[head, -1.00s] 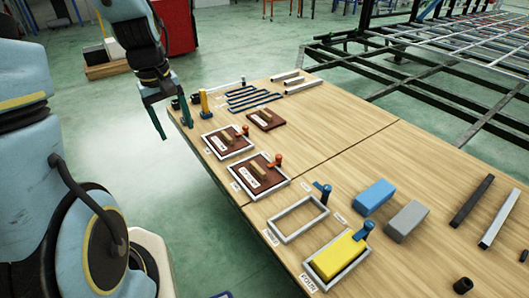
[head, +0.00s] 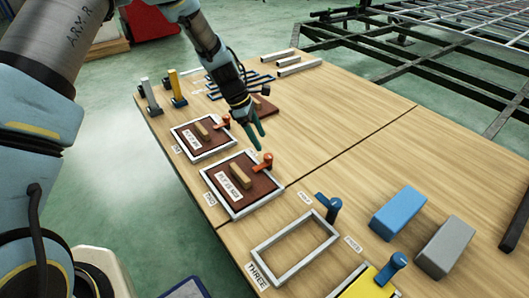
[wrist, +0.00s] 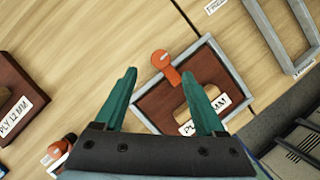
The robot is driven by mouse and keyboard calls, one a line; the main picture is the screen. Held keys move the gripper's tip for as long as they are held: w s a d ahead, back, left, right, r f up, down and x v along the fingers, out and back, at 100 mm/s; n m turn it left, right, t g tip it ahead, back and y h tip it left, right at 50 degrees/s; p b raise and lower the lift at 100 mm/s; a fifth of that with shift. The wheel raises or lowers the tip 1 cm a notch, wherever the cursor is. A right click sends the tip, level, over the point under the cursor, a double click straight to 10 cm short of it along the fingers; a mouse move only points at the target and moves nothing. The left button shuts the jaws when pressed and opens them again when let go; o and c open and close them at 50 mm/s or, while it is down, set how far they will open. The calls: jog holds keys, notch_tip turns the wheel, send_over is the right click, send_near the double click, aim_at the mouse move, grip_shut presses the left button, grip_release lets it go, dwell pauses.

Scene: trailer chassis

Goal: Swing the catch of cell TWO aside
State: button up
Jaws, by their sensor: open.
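Cell TWO (head: 233,211) is a grey frame holding a dark red-brown board (head: 226,183) with a wooden block handle and a white label. Its orange catch (head: 264,162) stands at the frame's right edge. In the wrist view, the catch (wrist: 166,66) has its round end outside the frame and its arm reaching over the frame edge toward the board. My gripper (head: 259,139) is open and empty, above the table and just beyond this catch. In the wrist view, the catch shows between the two green fingers (wrist: 160,76). The right finger hides part of the board.
Cell ONE's orange catch (head: 222,122) and a loose brown board (head: 266,106) are close to my gripper.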

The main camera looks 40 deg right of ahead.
aim_at(268, 155)
jog(key=x, duration=0.7)
jog(key=shift+b, duration=0.3)
jog(key=shift+c, duration=0.4)
grip_shut()
